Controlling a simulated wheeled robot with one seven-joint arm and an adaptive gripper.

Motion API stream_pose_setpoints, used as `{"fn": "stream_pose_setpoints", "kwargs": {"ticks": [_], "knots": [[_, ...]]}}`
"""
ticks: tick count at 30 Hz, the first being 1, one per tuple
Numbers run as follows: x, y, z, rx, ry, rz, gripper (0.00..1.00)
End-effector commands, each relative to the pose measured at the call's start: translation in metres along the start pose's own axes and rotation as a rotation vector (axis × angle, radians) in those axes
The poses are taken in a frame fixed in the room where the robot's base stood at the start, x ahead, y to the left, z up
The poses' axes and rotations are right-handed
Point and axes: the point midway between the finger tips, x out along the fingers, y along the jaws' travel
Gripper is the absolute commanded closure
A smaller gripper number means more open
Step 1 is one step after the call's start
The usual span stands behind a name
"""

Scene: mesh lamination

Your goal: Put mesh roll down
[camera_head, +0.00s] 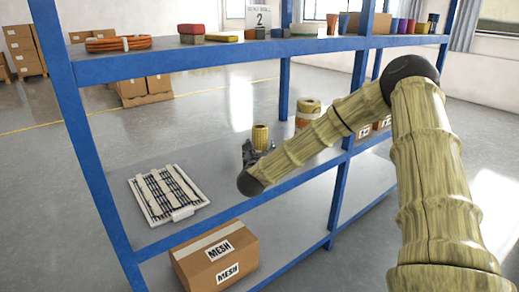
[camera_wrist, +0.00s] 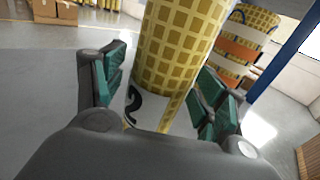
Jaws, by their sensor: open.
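The yellow mesh roll (camera_head: 260,136) stands upright at the middle shelf (camera_head: 225,190) in the head view, with its lower part hidden by my gripper (camera_head: 257,150). In the wrist view the mesh roll (camera_wrist: 172,60) shows a yellow grid and a white band with a dark "2" near the bottom. It is between the green finger pads of my gripper (camera_wrist: 163,72), which is open around it. A gap shows at the left pad; the right pad looks close to it. I cannot see whether its base touches the shelf.
More rolls (camera_head: 309,112) stand right of my gripper, also in the wrist view (camera_wrist: 240,48). A white slatted panel (camera_head: 166,193) lies on the shelf at left. A "MESH" box (camera_head: 215,256) is below. The blue upper shelf edge (camera_head: 200,66) runs above. Shelf between panel and gripper is bare.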

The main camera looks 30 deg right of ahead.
Motion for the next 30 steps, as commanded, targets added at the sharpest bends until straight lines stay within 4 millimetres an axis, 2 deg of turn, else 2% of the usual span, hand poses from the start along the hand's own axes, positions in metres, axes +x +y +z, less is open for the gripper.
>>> {"fn": "stream_pose_setpoints", "kwargs": {"ticks": [5,18,24,30], "knots": [[-0.024,0.001,0.000,0.001,0.002,0.002,0.29],[-0.100,0.001,-0.001,-0.001,0.002,0.002,0.29],[-0.116,0.001,0.000,0.000,0.001,0.001,0.29],[-0.120,0.000,0.000,0.000,0.000,-0.001,0.29]]}}
